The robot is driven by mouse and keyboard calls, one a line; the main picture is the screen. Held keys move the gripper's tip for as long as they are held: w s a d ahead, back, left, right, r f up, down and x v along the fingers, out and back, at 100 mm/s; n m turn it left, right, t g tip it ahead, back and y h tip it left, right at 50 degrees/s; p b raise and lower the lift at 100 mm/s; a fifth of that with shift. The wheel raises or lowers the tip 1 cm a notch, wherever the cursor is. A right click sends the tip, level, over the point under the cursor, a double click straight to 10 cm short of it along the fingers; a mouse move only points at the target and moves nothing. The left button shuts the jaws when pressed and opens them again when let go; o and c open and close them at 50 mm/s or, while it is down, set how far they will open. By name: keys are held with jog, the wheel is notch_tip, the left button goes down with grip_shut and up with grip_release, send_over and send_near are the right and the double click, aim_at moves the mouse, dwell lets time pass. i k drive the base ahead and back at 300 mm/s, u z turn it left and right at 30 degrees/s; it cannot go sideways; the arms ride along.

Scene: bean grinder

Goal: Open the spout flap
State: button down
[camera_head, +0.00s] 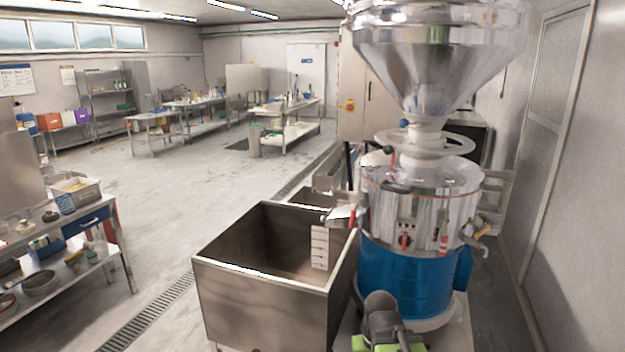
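The bean grinder has a shiny steel body (420,205) with a blue lower drum (410,275) and a large steel hopper (435,50) on top. Its spout (341,215) juts out from the left side of the body, above the rim of a steel bin. The spout flap is too small to make out, so I cannot tell whether it is open or shut. A grey and green part at the bottom edge seems to be mine, but no gripper fingers can be seen on it.
The deep steel bin (265,300) stands left of the grinder, under the spout. A wall with a door frame (560,150) closes off the right. A cluttered steel table (85,225) stands at the left. The floor (190,205) between is largely clear.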

aim_at(323, 219)
jog(key=z, duration=0.4)
jog(key=k, duration=1.2)
jog(key=u, duration=0.4)
jog(key=i, duration=1.3)
jog(key=u, duration=1.15)
jog(key=i, duration=0.55)
jog(key=u, duration=0.1)
